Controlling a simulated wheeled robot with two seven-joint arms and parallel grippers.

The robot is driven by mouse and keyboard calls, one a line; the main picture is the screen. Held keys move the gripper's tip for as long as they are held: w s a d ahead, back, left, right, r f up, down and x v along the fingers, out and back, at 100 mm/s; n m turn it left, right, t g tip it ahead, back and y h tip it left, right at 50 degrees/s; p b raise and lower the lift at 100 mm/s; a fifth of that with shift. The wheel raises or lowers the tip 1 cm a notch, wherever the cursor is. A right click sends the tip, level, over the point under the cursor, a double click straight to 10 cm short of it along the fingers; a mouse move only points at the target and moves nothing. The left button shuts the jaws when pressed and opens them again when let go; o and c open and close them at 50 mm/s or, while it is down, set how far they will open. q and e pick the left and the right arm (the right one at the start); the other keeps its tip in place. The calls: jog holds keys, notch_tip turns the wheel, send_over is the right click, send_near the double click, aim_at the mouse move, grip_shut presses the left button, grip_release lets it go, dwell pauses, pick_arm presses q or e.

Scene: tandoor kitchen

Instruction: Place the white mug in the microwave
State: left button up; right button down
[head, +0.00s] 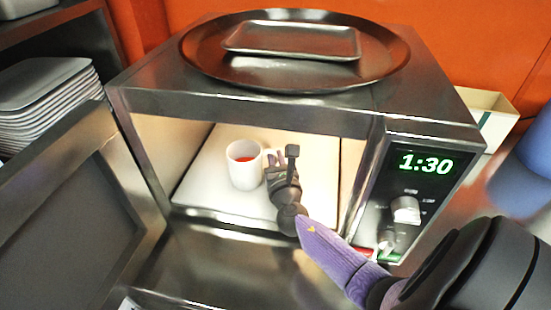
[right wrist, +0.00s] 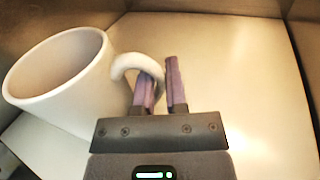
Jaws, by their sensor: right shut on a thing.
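The white mug (head: 244,171) is inside the open microwave (head: 250,104), upright over its pale floor plate (head: 222,203). Something red shows inside the mug in the head view. My right gripper (head: 279,158) reaches in through the front opening, to the right of the mug. In the right wrist view, the fingers of the gripper (right wrist: 162,88) are shut on the handle of the mug (right wrist: 75,82), with the handle's loop between them. I cannot tell whether the mug's base touches the plate. My left gripper is not in view.
The microwave door (head: 75,215) hangs open at the left. A round dark tray (head: 210,70) with a smaller rectangular tray (head: 290,41) lies on top. The control panel (head: 410,195) reads 1:30. Stacked white trays (head: 45,85) stand at the left. A cream box (head: 490,112) stands behind right.

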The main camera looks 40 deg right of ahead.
jog(key=c, duration=0.7)
grip_release()
jog(key=shift+f, duration=0.1)
jog(key=shift+o, duration=0.2)
jog(key=shift+s+r, duration=0.15)
jog(key=shift+r, duration=0.1)
jog(key=p+v, duration=0.1)
jog(key=v, duration=1)
jog(key=shift+s+a, duration=0.2)
jog(key=shift+s, duration=0.15)
